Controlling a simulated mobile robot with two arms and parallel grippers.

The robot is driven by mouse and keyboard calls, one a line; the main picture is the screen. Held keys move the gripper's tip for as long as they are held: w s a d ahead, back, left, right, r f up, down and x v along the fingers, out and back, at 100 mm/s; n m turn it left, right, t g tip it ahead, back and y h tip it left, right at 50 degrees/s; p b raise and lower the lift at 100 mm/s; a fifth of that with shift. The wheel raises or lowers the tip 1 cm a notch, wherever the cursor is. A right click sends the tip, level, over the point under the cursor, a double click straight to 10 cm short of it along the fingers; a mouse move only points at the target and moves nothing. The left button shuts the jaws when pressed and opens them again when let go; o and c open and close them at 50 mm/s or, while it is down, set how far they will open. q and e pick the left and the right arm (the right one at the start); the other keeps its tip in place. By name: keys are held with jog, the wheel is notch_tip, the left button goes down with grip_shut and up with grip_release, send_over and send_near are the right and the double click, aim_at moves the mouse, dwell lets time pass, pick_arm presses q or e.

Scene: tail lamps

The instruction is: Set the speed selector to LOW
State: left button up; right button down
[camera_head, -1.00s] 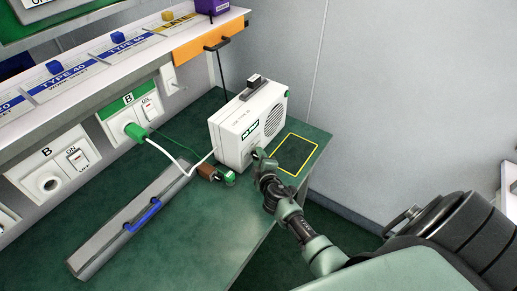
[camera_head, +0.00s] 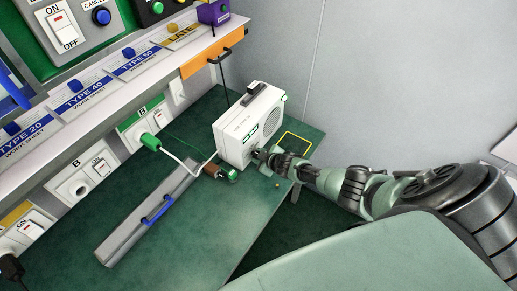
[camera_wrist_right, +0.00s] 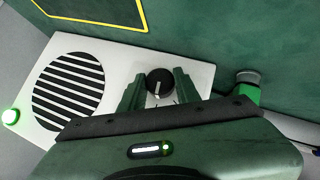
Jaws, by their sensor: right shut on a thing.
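The white boxy unit (camera_head: 240,132) with a black top handle stands on the green bench. In the right wrist view its front face (camera_wrist_right: 100,62) shows a round slatted grille and a black round knob (camera_wrist_right: 158,82) with a pale pointer line, the speed selector. My right gripper (camera_head: 259,156) is at the lower front of the unit. In the wrist view its two fingers (camera_wrist_right: 158,88) stand on either side of the knob and are shut on it. The selector's markings are mostly hidden or too small to read. My left gripper is not in view.
A green lit button (camera_wrist_right: 11,117) is at the unit's far front corner. A yellow outlined square (camera_head: 297,141) lies beside the unit. A brown-and-green plug connector (camera_head: 224,172) sits close by the gripper. A grey tray with a blue handle (camera_head: 157,212) lies on the bench.

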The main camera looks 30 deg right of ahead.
jog(key=shift+w+r+m+y, duration=0.15)
jog(key=shift+m+y, duration=0.15)
jog(key=shift+y, duration=0.2)
dwell(0.4)
jog(key=c, duration=1)
grip_release()
jog(key=shift+s, duration=0.35)
jog(key=shift+s+r, duration=0.15)
jog(key=shift+s, duration=0.05)
jog(key=shift+r+v, duration=0.25)
jog(key=shift+v, duration=3.2)
jog(key=shift+w, duration=0.25)
